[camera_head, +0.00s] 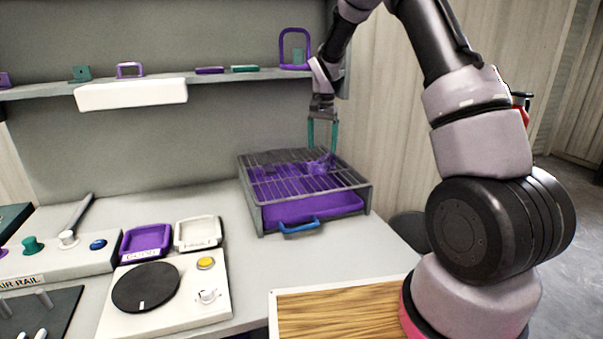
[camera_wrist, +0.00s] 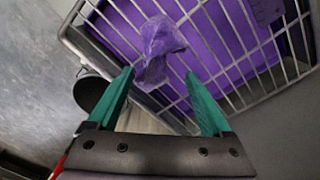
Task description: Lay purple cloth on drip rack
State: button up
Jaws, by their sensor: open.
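The purple cloth (camera_wrist: 160,48) lies crumpled on the bars of the drip rack (camera_wrist: 262,58), near the rack's edge in the wrist view. In the head view the cloth (camera_head: 318,167) shows as a small purple bunch on the right part of the rack's grid (camera_head: 280,184). My gripper (camera_wrist: 160,88) is open, with its two green fingers apart. In the wrist view the fingertips lie to either side of the cloth's lower end. In the head view my gripper (camera_head: 322,150) points down just above the rack. Whether a finger touches the cloth I cannot tell.
A purple tray (camera_head: 315,208) with a blue handle (camera_head: 299,226) sits under the grid. A control box with a black dial (camera_head: 146,287) stands left on the bench. A shelf (camera_head: 215,78) runs behind. A wood-topped surface (camera_head: 340,312) is in front. A dark round bin (camera_wrist: 90,92) stands beside the bench.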

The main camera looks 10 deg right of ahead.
notch_tip(320, 180, up, 11)
dwell(0.5)
jog(key=shift+f, duration=0.1)
jog(key=s+d+r+n+t+y, duration=0.1)
jog(key=s+d+r+t, duration=0.25)
jog(key=s+r, duration=1.05)
jog(key=s+d+n+t+y, duration=0.1)
jog(key=s+d+t, duration=0.1)
jog(key=s, duration=1.8)
jog(key=shift+f+n+t, duration=0.4)
jog(key=shift+f+t, duration=0.05)
jog(key=shift+t, duration=0.4)
